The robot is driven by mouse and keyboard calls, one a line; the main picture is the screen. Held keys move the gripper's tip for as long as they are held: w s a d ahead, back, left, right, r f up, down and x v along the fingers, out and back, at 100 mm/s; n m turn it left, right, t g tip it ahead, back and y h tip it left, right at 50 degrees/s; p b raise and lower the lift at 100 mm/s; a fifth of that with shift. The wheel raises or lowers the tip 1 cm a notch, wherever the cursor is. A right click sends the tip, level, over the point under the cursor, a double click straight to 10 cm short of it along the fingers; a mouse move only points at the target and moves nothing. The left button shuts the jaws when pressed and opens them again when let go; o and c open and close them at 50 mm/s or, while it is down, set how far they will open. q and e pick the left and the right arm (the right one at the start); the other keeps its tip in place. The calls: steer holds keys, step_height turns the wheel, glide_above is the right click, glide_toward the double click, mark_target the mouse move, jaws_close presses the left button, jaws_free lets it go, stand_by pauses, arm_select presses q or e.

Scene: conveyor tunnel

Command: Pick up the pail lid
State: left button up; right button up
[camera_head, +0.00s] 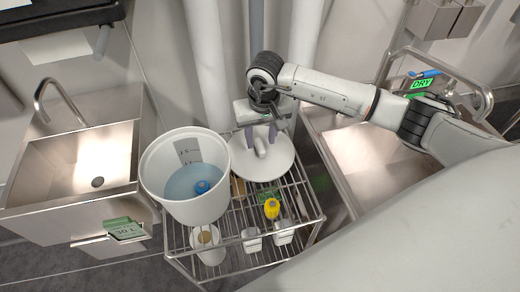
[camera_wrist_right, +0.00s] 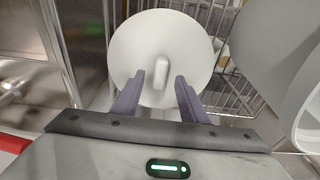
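The pail lid (camera_head: 280,168) is a round white disc with a raised bar handle (camera_head: 260,148), lying on the wire rack beside the pail. In the right wrist view the lid (camera_wrist_right: 135,45) is in full view ahead, with its handle (camera_wrist_right: 160,70) upright in the middle. My right gripper (camera_head: 261,143) is over the lid. Its two purple fingers are apart, one on each side of the handle's near end, with gaps visible on both sides in the right wrist view (camera_wrist_right: 159,77). Whether the fingertips are low enough to flank the handle is hard to tell. My left gripper is out of view.
A white pail (camera_head: 153,180) with blue liquid and a blue object stands left of the lid. The wire rack (camera_head: 317,214) holds a yellow-topped bottle (camera_head: 272,208) and several containers below. A steel sink (camera_head: 75,165) is at left; another basin (camera_head: 375,160) is at right.

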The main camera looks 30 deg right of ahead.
mark_target(260, 145)
steer(key=shift+w+f, duration=0.2)
steer(key=shift+f, duration=0.85)
jaws_close()
steer(key=shift+r, duration=0.2)
step_height(260, 145, up, 10)
steer(key=b, duration=0.1)
steer(key=shift+f, duration=0.15)
